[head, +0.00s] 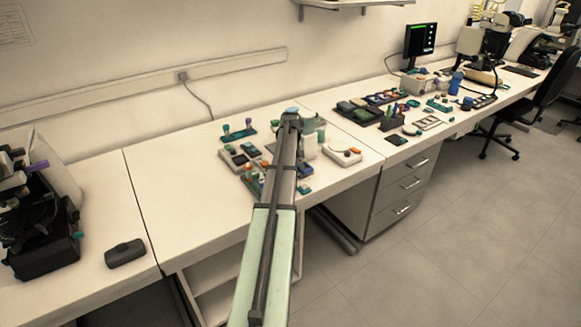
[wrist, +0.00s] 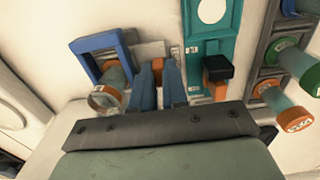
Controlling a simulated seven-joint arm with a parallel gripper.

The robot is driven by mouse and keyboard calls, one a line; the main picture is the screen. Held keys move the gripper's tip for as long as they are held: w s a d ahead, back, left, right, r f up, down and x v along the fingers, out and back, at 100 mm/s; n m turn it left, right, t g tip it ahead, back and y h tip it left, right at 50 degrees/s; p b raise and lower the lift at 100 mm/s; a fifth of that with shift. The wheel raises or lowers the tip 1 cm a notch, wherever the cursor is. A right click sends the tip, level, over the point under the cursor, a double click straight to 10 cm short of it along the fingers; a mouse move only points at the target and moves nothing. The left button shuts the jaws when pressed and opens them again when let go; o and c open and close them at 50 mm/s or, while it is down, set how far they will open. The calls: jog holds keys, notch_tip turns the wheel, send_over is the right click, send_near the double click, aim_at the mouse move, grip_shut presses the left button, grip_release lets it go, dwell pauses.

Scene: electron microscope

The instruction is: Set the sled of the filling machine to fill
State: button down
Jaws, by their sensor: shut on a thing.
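In the wrist view my gripper (wrist: 158,68) has its two fingers close together. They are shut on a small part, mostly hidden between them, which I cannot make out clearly. To its left stands a blue square frame (wrist: 82,60) with an orange-capped clear vial (wrist: 107,97) at its lower side. To its right is a teal plate (wrist: 213,42) with a white disc and a black-and-orange block (wrist: 218,70). Which of these parts is the filling machine's sled, and its exact setting, I cannot tell. In the head view my arm covers the place where the fingers work.
In the head view, a white device (head: 342,153) sits right of my arm and a green-teal holder (head: 238,134) left. The bench (head: 185,190) is clear at left.

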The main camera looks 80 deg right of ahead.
jog(key=shift+w+d, duration=1.25)
jog(key=c, duration=1.4)
grip_release()
jog(key=shift+a, duration=0.1)
notch_tip(320, 180, up, 14)
jog(key=shift+f, duration=0.1)
jog(key=shift+s, duration=0.1)
